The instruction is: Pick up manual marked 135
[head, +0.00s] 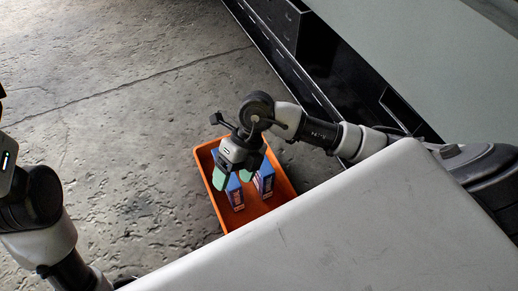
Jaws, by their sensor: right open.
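Two blue booklets or boxes with white and red markings stand upright in an orange crate (283,181) on the floor. One, the left blue item (234,193), is partly hidden by my right gripper. The right blue item (264,178) stands beside it. I cannot read the number 135 on either. My right gripper (233,178) is open, pointing down over the crate, with its green-padded fingers around or just above the left blue item; I cannot tell whether they touch it. My left arm's end (8,160) is cut off at the left edge, its fingers out of frame.
A pale grey tabletop (350,225) fills the lower right and overlaps the crate's near side. Black drawer cabinets (285,40) under a light grey top stand at the upper right. The cracked concrete floor (110,100) left of the crate is clear.

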